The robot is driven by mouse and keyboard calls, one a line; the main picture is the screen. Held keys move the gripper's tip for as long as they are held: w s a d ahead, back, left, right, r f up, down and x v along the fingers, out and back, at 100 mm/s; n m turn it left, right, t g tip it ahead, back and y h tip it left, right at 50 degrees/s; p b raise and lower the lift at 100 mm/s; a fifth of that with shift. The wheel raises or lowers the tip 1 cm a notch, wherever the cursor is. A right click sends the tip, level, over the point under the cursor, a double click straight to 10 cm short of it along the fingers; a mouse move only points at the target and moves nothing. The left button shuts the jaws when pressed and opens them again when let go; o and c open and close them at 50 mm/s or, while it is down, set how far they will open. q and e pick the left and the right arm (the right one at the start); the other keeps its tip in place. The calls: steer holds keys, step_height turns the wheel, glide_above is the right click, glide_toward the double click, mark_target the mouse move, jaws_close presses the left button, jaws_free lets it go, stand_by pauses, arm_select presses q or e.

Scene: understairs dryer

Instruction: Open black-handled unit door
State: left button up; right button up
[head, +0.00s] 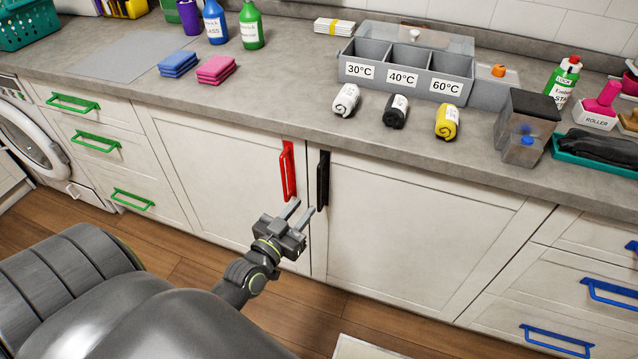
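The black-handled unit door (418,236) is a white panel door below the counter, right of centre, and it is closed. Its black handle (323,181) is an upright bar near the door's left edge. My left gripper (300,210) is in front of the cupboards, below the red and black handles. Its two fingers are apart with nothing between them, and they point up towards the handles. I cannot tell how far its tips are from the black handle. My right gripper is not in view.
The neighbouring white door (225,175) has a red handle (288,171) close beside the black one. Green-handled drawers (97,142) are at left, blue-handled drawers (590,285) at right. The counter (290,110) holds a grey sorting box (405,72), rolled cloths and bottles.

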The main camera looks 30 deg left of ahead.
mark_target(318, 191)
arm_select(q)
steer(key=w+p, duration=0.1)
steer(key=w, duration=0.7)
steer(key=shift+w+a, duration=0.15)
steer(key=shift+w, duration=0.05)
steer(key=shift+c, duration=0.5)
jaws_close()
